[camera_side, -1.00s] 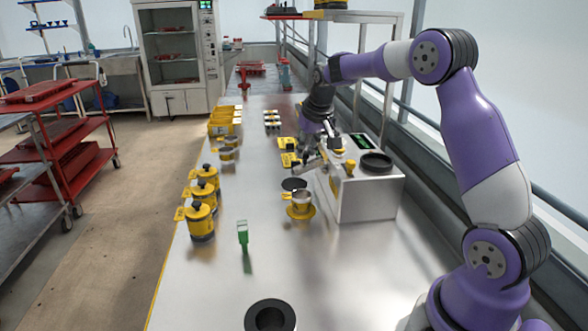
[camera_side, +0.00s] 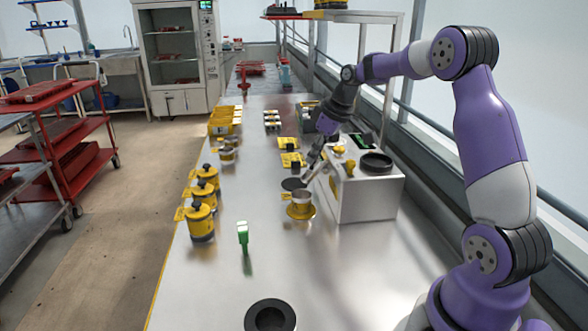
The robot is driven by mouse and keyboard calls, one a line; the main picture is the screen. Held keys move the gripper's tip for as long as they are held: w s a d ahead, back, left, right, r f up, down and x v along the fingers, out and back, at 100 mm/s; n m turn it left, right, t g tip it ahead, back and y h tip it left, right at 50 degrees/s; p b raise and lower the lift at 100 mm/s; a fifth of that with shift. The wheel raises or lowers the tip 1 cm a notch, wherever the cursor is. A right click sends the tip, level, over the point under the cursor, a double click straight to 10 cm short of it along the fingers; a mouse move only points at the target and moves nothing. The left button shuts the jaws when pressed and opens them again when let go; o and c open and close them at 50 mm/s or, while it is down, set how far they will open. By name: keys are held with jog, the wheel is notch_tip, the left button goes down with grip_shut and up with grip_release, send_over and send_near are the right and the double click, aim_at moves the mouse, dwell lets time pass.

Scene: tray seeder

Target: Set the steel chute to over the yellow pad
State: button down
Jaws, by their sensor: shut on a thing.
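My gripper (camera_side: 309,172) points down at the left side of the white seeder box (camera_side: 368,203). It is shut on a small part there, which I take to be the steel chute; the fingers and blur hide most of it. A round yellow pad (camera_side: 301,215) lies on the table in front of the box, with a small steel cup (camera_side: 300,199) with a yellow handle on it. A dark round pad (camera_side: 293,184) lies just behind it, below my fingertips. I cannot tell exactly which pad the chute's end is above.
A black ring (camera_side: 376,161) sits on the box top, with a yellow knob (camera_side: 349,168) beside it. Several yellow-lidded pots (camera_side: 201,222) line the left edge. A green marker (camera_side: 242,235) and a black ring (camera_side: 270,317) stand nearer. Yellow plates (camera_side: 289,143) lie behind.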

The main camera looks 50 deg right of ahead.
jog(key=shift+s+f+n, duration=0.2)
jog(key=shift+s+n, duration=0.05)
jog(key=shift+n, duration=0.05)
jog(key=c, duration=0.7)
grip_release()
jog(key=shift+c, duration=0.2)
jog(key=shift+r, duration=0.15)
jog(key=v, duration=1.2)
jog(key=shift+w+d, duration=0.2)
